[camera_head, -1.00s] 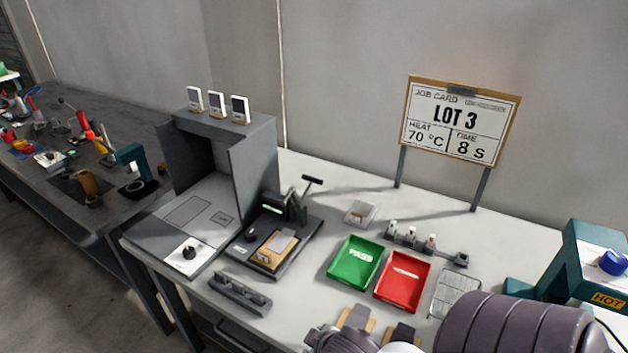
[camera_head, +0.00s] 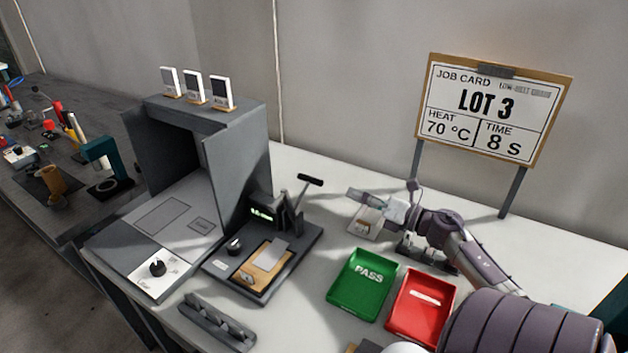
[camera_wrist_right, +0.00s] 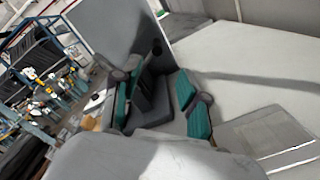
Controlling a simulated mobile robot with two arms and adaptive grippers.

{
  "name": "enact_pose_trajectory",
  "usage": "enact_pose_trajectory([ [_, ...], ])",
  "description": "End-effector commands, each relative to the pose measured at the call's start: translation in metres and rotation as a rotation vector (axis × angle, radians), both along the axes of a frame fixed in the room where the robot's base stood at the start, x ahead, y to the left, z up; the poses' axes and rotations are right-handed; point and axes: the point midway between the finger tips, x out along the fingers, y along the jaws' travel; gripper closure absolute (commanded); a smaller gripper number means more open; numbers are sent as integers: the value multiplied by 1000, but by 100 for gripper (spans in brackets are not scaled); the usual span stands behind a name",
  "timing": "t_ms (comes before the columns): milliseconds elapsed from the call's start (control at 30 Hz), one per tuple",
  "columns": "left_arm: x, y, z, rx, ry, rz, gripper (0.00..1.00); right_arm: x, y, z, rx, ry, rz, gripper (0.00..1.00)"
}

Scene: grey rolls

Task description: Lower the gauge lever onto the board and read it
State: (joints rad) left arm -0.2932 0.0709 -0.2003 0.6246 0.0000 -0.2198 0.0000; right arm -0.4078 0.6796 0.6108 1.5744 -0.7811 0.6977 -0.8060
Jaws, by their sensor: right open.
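The gauge (camera_head: 262,213) is a dark unit with a small lit green display on a dark base. Its lever (camera_head: 310,181) is raised, with a black bar handle at the upper right. A board (camera_head: 262,268), tan with a grey plate on it, lies on the base in front. The lever is apart from the board. The display's figures are too small to read surely. My right gripper (camera_head: 357,198) is open and empty, right of the lever handle and apart from it. In the right wrist view its teal-padded fingers (camera_wrist_right: 158,104) are spread, with dark gauge parts beyond. My left gripper is not in view.
A green PASS tray (camera_head: 338,299) and a red tray (camera_head: 412,333) stand in front of my right arm. A grey booth (camera_head: 245,150) rises left of the gauge. A grey rack (camera_head: 215,322) lies in front. A job card (camera_head: 465,135) stands behind.

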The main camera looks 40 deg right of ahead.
Motion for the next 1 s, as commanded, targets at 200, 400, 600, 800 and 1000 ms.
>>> enact_pose_trajectory([
  [200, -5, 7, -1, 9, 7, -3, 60, 8, 1, 1, -58, 0, 46, 57],
  [400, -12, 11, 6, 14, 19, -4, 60, 44, 12, 3, -55, -2, 46, 57],
  [600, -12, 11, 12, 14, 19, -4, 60, 86, 24, 3, -53, -1, 44, 57],
  [800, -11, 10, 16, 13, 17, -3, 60, 116, 32, 1, -51, -1, 42, 57],
  [1000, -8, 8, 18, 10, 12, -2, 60, 128, 36, 0, -53, 2, 43, 57],
])
